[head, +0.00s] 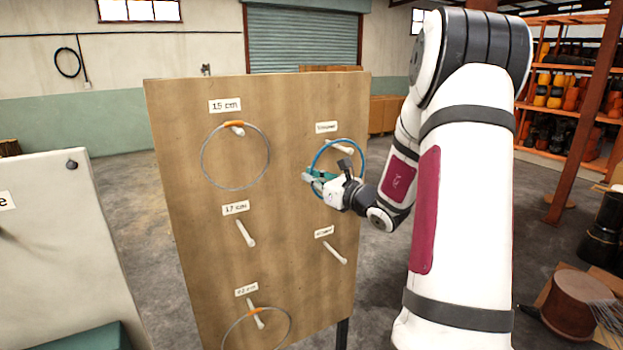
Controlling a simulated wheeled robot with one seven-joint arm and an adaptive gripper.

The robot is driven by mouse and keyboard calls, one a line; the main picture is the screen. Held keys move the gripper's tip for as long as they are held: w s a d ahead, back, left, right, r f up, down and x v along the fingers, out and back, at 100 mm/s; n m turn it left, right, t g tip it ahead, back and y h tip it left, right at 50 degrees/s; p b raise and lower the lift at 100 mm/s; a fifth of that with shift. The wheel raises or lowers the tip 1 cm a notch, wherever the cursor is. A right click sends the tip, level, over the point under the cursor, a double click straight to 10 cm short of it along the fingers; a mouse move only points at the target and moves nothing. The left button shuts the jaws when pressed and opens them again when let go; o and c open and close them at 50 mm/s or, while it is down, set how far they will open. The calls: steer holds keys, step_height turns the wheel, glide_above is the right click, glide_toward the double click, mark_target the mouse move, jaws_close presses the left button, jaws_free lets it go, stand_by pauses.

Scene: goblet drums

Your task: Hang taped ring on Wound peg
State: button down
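A blue ring (361,160) stands in front of the upper right peg (343,150) on the wooden board. In the head view the ring encircles this peg, with its top edge a little above it. I cannot tell whether the peg passes through it. My gripper (316,178) is at the ring's lower left side and appears shut on it; the small teal parts there are hard to separate. The label above this peg (327,127) and the one above the lower right peg (335,253) are too blurred to read surely, so I cannot tell which is Wound.
A grey ring with orange tape (204,172) hangs on the upper left peg, and another (290,325) on the bottom left peg. The middle left peg (245,233) is bare. A white panel (50,240) stands left of the wooden board (190,270).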

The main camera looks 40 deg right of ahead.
steer(key=c, duration=1.7)
jaws_free()
steer(key=shift+s, duration=0.1)
steer(key=s, duration=1.2)
steer(key=shift+a, duration=0.2)
steer(key=shift+w+r, duration=0.1)
